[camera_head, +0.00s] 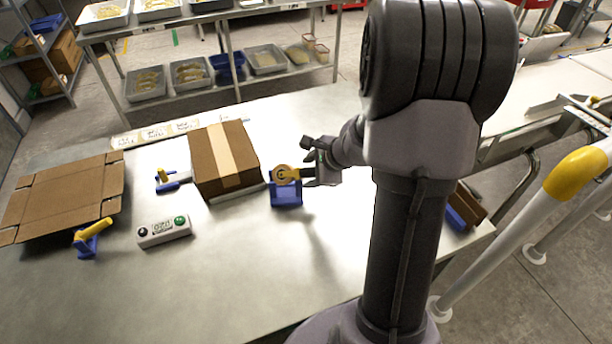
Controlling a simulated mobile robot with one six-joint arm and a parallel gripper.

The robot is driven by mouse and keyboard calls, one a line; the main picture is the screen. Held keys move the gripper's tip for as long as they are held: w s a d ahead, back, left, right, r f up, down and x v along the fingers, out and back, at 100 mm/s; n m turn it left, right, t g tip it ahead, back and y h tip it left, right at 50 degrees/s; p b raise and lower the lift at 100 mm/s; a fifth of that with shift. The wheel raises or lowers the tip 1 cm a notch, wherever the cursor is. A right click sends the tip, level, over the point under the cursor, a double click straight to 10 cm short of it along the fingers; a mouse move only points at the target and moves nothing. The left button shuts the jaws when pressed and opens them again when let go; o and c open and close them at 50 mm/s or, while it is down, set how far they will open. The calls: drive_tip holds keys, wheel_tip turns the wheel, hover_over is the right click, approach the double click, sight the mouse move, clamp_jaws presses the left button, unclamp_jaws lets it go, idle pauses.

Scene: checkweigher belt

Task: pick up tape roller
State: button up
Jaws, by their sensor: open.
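My arm hides the table to the right.
A taped cardboard box (225,158) stands left of the roller. A flattened carton (62,195), two blue-and-yellow tools (95,230) (167,181) and a button box (164,231) lie further left. The front middle of the table (270,270) is clear.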

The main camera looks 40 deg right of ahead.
clamp_jaws()
drive_tip(key=shift+r, duration=0.15)
